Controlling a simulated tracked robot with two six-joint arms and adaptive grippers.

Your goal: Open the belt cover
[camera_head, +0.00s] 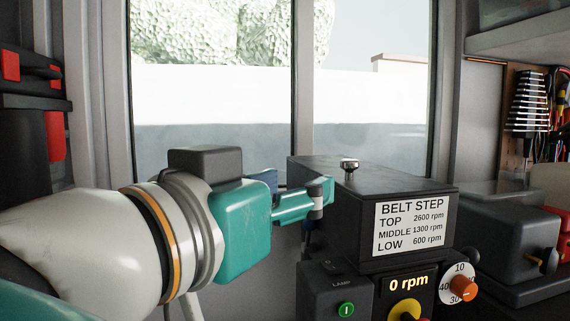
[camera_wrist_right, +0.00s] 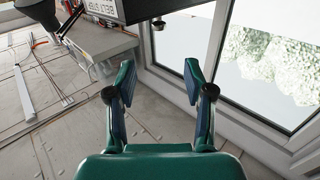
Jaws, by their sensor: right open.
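The belt cover (camera_head: 378,175) is a dark grey box top with a small metal knob (camera_head: 349,165) on it and a white "BELT STEP" label (camera_head: 413,223) on its front. It looks closed. In the right wrist view, part of the cover (camera_wrist_right: 150,8) and the knob (camera_wrist_right: 158,23) show at the top edge. My left gripper is not in view.
Below the cover are a green lamp button (camera_head: 346,309), a "0 rpm" display (camera_head: 408,282), a yellow-based knob (camera_head: 405,309) and an orange speed dial (camera_head: 463,288). A window (camera_head: 220,100) stands behind. A dark machine part (camera_head: 500,240) stands to the right.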

